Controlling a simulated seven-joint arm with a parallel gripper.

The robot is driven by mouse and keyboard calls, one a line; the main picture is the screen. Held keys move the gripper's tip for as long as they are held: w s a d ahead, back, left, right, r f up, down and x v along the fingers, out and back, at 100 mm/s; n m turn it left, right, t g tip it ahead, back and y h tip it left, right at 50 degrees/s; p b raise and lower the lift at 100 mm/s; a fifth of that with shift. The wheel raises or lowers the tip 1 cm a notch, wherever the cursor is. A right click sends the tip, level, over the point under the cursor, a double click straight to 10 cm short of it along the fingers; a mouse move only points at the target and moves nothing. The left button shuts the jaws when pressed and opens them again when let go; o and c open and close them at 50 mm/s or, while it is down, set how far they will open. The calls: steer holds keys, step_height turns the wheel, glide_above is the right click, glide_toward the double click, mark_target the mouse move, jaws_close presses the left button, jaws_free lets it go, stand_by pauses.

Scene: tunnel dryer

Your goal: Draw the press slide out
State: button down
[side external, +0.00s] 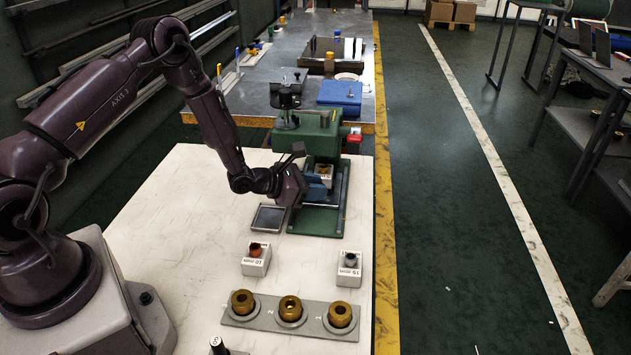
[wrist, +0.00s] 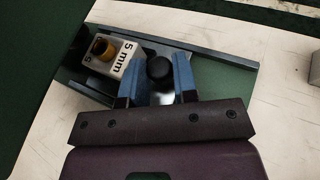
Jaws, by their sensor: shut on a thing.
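The green press (side external: 312,140) stands at the far right of the white table, with its green base and dark rails (side external: 341,200) reaching toward the front. A pale block marked 5 mm (wrist: 112,57) with a brass-coloured piece on top sits between the rails; it also shows in the side view (side external: 325,172). My gripper (wrist: 158,75) is at the front of the press, its blue fingers shut on the black round knob (wrist: 159,68) of the press slide. A little bright metal (wrist: 161,96) shows below the knob. The rest of the slide is mostly hidden.
A dark square tray (side external: 268,217) lies left of the press base. Two white blocks (side external: 256,260) (side external: 349,268) stand in front, then a grey plate (side external: 265,320) with three brass rings. Bare table lies between the press base and the blocks.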

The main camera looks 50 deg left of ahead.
steer(key=s+d, duration=0.6)
steer(key=shift+s+d, duration=0.25)
steer(key=shift+s, duration=0.1)
steer(key=c, duration=1.2)
jaws_free()
steer(key=v, duration=1.3)
